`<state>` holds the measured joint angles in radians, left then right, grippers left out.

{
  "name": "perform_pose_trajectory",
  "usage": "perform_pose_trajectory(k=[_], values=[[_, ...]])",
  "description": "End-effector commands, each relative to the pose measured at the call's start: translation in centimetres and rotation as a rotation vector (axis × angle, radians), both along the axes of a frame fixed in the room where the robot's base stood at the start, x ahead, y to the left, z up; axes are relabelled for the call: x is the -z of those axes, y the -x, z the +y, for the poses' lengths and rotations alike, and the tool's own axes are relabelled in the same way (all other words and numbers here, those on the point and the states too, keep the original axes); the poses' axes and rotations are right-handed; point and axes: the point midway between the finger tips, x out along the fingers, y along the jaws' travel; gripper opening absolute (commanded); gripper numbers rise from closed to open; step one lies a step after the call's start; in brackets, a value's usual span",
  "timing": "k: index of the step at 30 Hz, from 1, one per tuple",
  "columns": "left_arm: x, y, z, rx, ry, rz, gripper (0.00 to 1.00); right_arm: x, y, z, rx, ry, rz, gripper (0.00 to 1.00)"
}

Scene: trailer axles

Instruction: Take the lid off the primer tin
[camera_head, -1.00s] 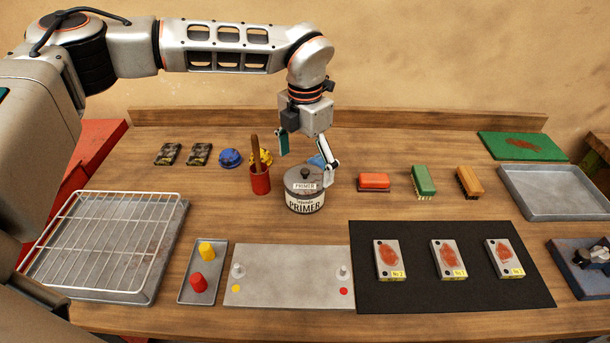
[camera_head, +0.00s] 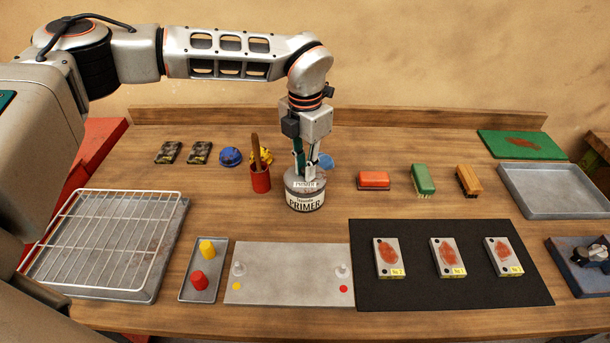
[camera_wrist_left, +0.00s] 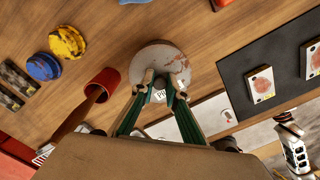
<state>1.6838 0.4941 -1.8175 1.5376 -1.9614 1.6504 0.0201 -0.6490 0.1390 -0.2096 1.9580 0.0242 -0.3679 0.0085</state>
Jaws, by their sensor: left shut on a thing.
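The grey primer tin (camera_head: 305,200) stands upright on the bench with its PRIMER label facing the front. Its grey lid (camera_head: 291,176) sits on top of the tin. My left gripper (camera_head: 305,172) points down over the tin and is shut on the lid's knob, which the fingers mostly hide. In the left wrist view, the round, stained lid (camera_wrist_left: 172,56) lies just past the fingertips of the gripper (camera_wrist_left: 161,88). My right gripper is not in view.
A red cup (camera_head: 261,180) with a brown handle stands close left of the tin. A blue thing (camera_head: 326,162) lies just behind it. A red brush (camera_head: 373,180) is to the right. A metal plate (camera_head: 288,275) lies in front, with bare wood between.

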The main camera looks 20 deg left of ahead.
Motion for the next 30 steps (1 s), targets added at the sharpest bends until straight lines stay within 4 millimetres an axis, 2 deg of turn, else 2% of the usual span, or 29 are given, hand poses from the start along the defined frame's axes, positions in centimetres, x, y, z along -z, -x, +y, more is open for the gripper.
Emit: perform_pose_trajectory(k=[2, 8, 14, 17, 24, 30], values=[[0.5, 0.3, 0.1, 0.001, -0.004, 0.009, 0.00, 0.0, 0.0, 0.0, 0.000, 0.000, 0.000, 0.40], [0.1, 0.3, 0.1, 0.001, -0.004, 0.009, 0.00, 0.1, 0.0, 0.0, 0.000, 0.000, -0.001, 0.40], [-2.3, 0.1, 0.1, 0.001, -0.003, 0.003, 0.00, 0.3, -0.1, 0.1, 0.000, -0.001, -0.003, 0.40], [-4.4, 0.1, 0.1, 0.000, -0.003, 0.001, 0.00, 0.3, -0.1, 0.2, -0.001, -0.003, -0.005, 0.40], [-11.3, 0.0, 0.0, 0.000, -0.002, -0.001, 0.00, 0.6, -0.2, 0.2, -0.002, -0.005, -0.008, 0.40], [-16.1, 0.1, 0.0, 0.000, -0.001, 0.000, 0.00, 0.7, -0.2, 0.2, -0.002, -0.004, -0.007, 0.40]])
